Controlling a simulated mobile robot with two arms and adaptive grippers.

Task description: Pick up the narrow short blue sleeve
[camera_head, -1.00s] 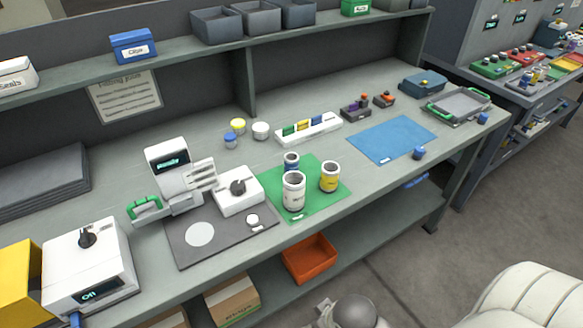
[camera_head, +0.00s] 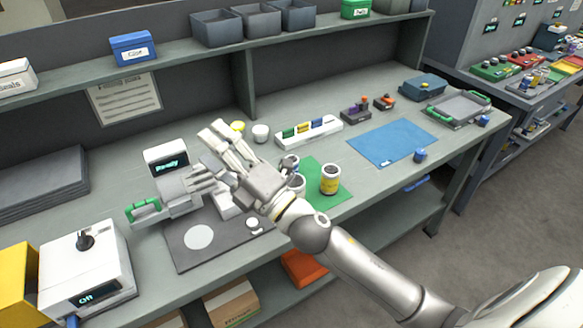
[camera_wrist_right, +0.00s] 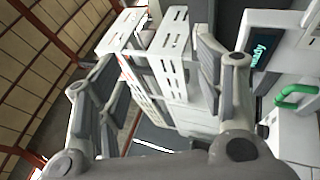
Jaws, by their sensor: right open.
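My left gripper is not in view.
A machine with a "Ready" screen (camera_head: 166,158) and green handle (camera_head: 143,209) stands close to my right gripper. A white rack (camera_head: 309,131) and a blue mat (camera_head: 391,140) lie to the right. A small blue piece (camera_head: 420,156) stands by the blue mat.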

